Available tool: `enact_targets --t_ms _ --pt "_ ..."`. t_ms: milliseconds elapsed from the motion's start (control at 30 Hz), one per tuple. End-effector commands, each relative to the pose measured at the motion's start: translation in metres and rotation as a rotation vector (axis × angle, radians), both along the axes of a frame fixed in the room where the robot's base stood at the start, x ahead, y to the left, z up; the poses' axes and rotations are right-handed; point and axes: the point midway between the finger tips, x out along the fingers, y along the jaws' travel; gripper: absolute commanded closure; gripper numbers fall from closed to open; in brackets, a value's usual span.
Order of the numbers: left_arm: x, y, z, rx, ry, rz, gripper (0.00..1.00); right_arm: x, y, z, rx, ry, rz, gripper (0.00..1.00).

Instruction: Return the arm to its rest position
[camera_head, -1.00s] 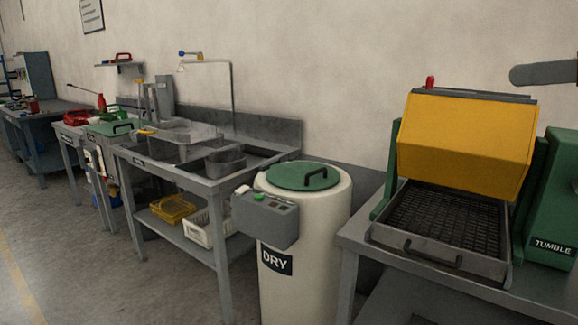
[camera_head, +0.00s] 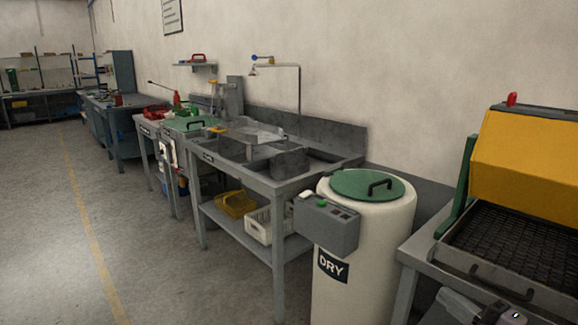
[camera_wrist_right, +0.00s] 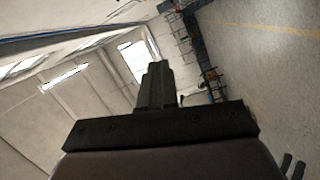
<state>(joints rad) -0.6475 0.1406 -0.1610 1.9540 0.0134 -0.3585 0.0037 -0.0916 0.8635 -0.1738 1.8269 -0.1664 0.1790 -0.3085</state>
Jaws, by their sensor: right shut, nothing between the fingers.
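My right gripper (camera_wrist_right: 157,68) shows in the right wrist view with its two fingers together and nothing between them. Behind the fingers, that view shows a tilted scene of ceiling, bright windows and floor. In the head view, a grey part of my right arm or gripper (camera_head: 468,308) shows at the bottom right corner, in front of the tumbler's bench; its fingers cannot be made out clearly there. My left gripper is not in view.
The yellow-lidded tumbler (camera_head: 525,165) stands at the right on a grey bench. The white DRY drum (camera_head: 365,255) with a green lid (camera_head: 367,186) stands beside it. A grey sink table (camera_head: 283,187) is further left. The floor (camera_head: 90,220) at left is clear.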

Motion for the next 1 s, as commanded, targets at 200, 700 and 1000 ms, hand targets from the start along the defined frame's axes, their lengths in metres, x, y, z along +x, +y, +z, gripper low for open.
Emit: enact_targets --t_ms 200,700,1000 --pt "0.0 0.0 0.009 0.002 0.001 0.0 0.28 -0.057 0.039 -0.105 0.417 0.379 -0.189 1.0" --pt "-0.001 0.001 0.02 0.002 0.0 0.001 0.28 -0.196 0.114 -0.222 1.003 0.964 -0.581 1.0" --pt "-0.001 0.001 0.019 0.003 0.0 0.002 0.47 -0.199 0.116 -0.224 1.015 0.977 -0.591 1.0"
